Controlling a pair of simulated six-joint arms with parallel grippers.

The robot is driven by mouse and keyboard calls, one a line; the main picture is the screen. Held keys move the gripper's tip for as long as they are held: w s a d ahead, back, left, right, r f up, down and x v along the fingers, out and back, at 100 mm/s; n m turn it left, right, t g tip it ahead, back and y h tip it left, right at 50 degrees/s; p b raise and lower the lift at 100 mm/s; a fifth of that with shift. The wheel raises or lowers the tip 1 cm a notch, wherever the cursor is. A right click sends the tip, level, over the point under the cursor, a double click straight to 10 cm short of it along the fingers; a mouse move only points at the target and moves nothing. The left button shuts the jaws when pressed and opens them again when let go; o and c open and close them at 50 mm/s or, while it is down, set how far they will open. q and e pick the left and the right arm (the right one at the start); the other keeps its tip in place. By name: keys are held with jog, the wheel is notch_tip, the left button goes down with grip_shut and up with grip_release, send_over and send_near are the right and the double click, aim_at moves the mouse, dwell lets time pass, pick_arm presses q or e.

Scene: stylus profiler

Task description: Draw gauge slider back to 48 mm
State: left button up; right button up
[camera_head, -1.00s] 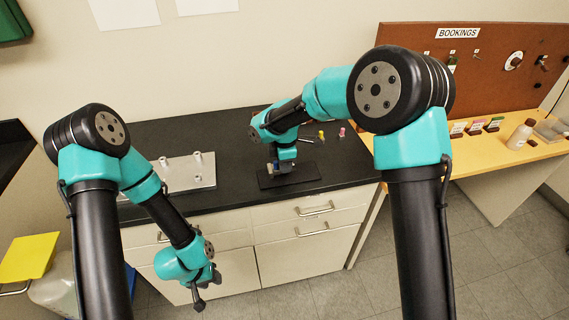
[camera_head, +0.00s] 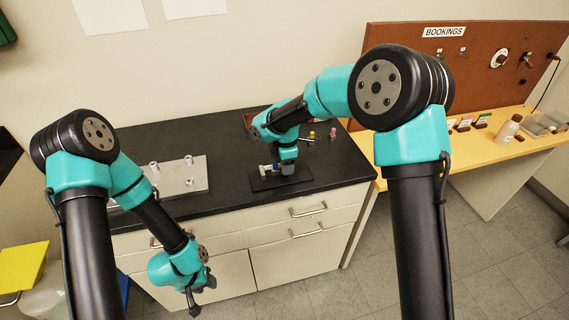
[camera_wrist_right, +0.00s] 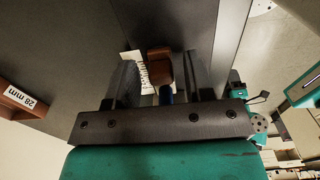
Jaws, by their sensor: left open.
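The gauge is mostly hidden by my right arm in the head view. A pale part of it (camera_head: 264,168) shows on a black mat (camera_head: 266,185) on the dark bench. My right gripper (camera_head: 287,169) is low over the mat, just right of that part. A white strip with scale marks (camera_wrist_right: 132,68) lies beside the block. The slider's reading is not legible. My left gripper (camera_head: 194,303) hangs open and empty before the cabinet.
A brown block labelled 28 mm (camera_wrist_right: 20,103) shows in the right wrist view. A metal plate with pegs (camera_head: 192,190) is left on the bench. Small coloured items (camera_head: 333,133) stand behind my right gripper. A side table (camera_head: 480,152) is at right.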

jog(key=shift+r, duration=0.15)
notch_tip(320, 180, up, 17)
jog(key=shift+r, duration=0.1)
dwell(0.7)
